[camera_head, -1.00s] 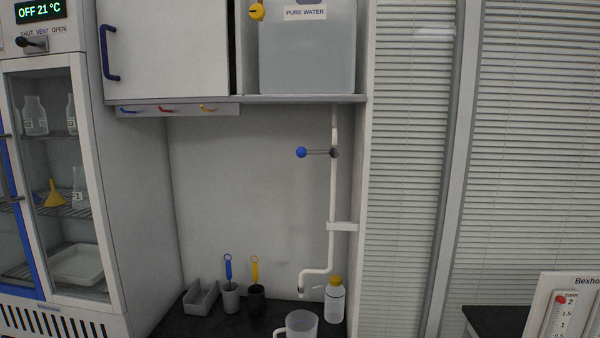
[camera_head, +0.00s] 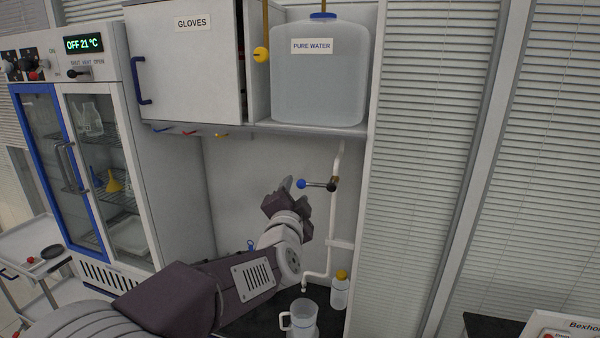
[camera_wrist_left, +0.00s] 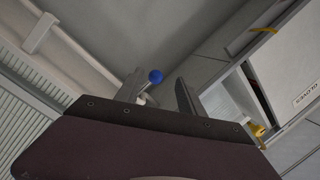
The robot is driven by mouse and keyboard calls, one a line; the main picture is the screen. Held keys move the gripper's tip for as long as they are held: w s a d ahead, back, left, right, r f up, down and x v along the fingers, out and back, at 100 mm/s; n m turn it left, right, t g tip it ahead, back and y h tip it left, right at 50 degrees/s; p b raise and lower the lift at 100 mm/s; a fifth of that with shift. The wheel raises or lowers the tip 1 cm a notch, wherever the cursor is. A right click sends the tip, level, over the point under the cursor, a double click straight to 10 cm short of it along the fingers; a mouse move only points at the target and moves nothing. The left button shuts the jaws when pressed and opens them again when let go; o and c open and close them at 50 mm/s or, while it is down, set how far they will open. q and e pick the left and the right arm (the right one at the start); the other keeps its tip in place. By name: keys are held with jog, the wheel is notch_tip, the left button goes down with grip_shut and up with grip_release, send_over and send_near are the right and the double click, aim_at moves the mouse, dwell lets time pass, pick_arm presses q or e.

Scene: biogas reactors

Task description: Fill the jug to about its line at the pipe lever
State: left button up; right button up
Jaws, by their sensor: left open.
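The jug (camera_head: 303,322), pale and clear with a handle on its left, stands on the dark counter under the outlet of the white pipe (camera_head: 331,215). I cannot make out its line or any water in it. The pipe lever (camera_head: 316,185) sticks out to the left from the pipe and ends in a blue knob (camera_head: 301,184). My left gripper (camera_head: 296,194) is open and empty beside the knob. In the left wrist view the knob (camera_wrist_left: 155,76) shows between the fingers (camera_wrist_left: 160,92); I cannot tell whether they touch it. My right gripper is out of view.
A yellow-capped bottle (camera_head: 340,290) stands right of the jug. The pure water tank (camera_head: 318,80) sits on the shelf (camera_head: 300,129) above. A glass-doored cabinet (camera_head: 100,180) is on the left. My left arm hides much of the counter.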

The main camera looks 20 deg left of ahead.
aim_at(305, 184)
pick_arm(q)
jog(key=w, duration=0.2)
jog(key=w+p, duration=0.1)
jog(key=w+d+p, duration=0.1)
jog(key=w, duration=0.1)
jog(key=shift+w+r, duration=0.25)
jog(key=shift+w, duration=0.05)
jog(key=w, duration=0.1)
jog(key=a, duration=0.1)
jog(key=w, duration=0.1)
jog(key=shift+w+a+f+p, duration=0.25)
jog(key=shift+w+a+p, duration=0.1)
jog(key=shift+s+d, duration=0.1)
jog(key=shift+d, duration=0.15)
jog(key=shift+c, duration=0.7)
jog(key=shift+d, duration=0.15)
grip_shut()
jog(key=shift+r, duration=0.1)
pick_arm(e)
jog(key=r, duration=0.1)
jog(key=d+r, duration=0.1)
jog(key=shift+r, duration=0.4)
pick_arm(q)
jog(key=shift+r, duration=0.25)
